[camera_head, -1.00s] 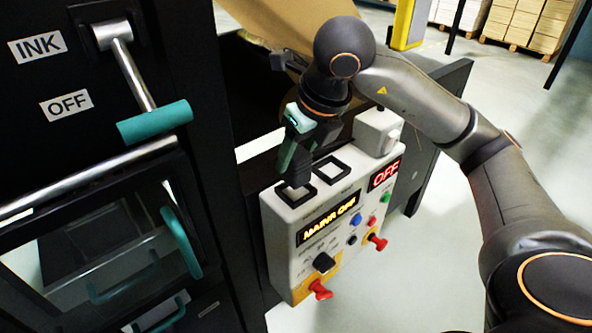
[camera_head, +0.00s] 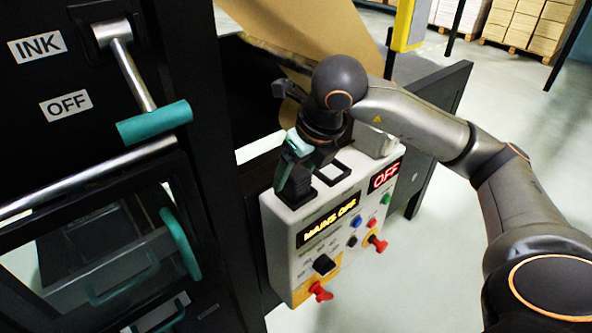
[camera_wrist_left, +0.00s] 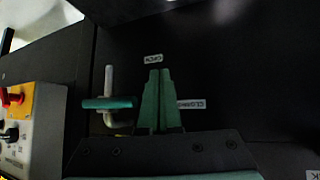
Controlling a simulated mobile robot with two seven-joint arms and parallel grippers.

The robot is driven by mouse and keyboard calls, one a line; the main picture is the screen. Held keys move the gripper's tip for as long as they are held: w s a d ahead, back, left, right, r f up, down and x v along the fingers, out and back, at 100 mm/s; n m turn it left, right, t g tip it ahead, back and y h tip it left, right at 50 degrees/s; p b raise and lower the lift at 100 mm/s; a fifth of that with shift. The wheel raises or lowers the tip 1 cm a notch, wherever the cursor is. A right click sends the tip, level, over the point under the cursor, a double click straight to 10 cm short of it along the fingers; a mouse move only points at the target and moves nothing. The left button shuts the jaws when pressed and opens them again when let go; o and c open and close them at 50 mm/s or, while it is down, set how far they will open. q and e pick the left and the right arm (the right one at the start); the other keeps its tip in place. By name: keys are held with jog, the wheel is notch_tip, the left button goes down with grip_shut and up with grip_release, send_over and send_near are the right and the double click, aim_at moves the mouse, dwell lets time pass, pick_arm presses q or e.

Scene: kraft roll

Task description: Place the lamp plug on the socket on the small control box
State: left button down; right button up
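The small control box (camera_head: 278,243) is a pale panel with lit displays, coloured buttons and red knobs. The plug is at or just above the left frame; contact is hard to judge, and the frame is mostly hidden. My left gripper (camera_wrist_left: 158,98) has its green fingers together, empty, in front of a dark panel.
A dark machine with a green-gripped lever (camera_head: 155,122) and a windowed door fills the left. Kraft paper (camera_head: 325,35) slopes behind my right arm. A yellow post (camera_head: 408,25) stands behind. A green handle (camera_wrist_left: 108,103) is near my left gripper.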

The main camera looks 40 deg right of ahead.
jog(key=shift+o, duration=0.3)
jog(key=shift+r, duration=0.4)
jog(key=p+v, duration=0.2)
jog(key=v, duration=0.9)
jog(key=shift+s+r, duration=0.15)
jog(key=shift+r, duration=0.1)
jog(key=shift+a, duration=0.1)
